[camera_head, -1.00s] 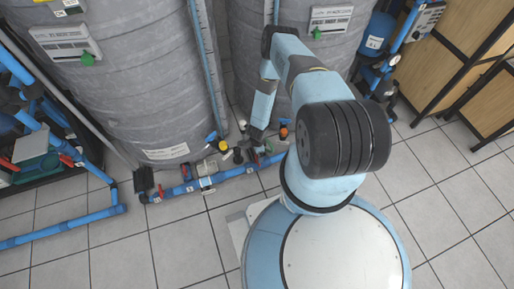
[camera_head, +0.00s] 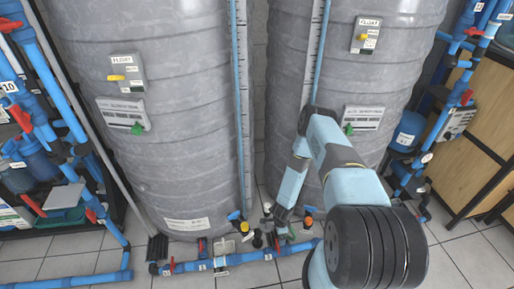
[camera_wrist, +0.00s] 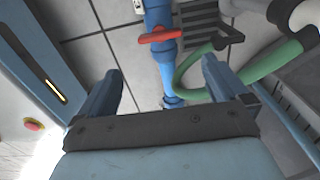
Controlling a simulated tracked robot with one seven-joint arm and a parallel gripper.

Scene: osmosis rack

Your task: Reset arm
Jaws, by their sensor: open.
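My arm reaches from the lower right of the head view up to an elbow in front of the right tank, then down towards the pipes at the tanks' feet. My gripper (camera_head: 281,222) is at the low valves there, small and partly lost among them in that view. In the wrist view my gripper (camera_wrist: 160,85) is open, its two blue fingers apart with nothing held between them.
Two large grey tanks, left (camera_head: 165,175) and right (camera_head: 385,85), stand close behind my arm. A blue pipe (camera_head: 185,267) runs along the floor before them. Blue pipework fills the left side, and wooden cabinets (camera_head: 470,165) stand at the right. Tiled floor (camera_head: 450,260) shows at lower right.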

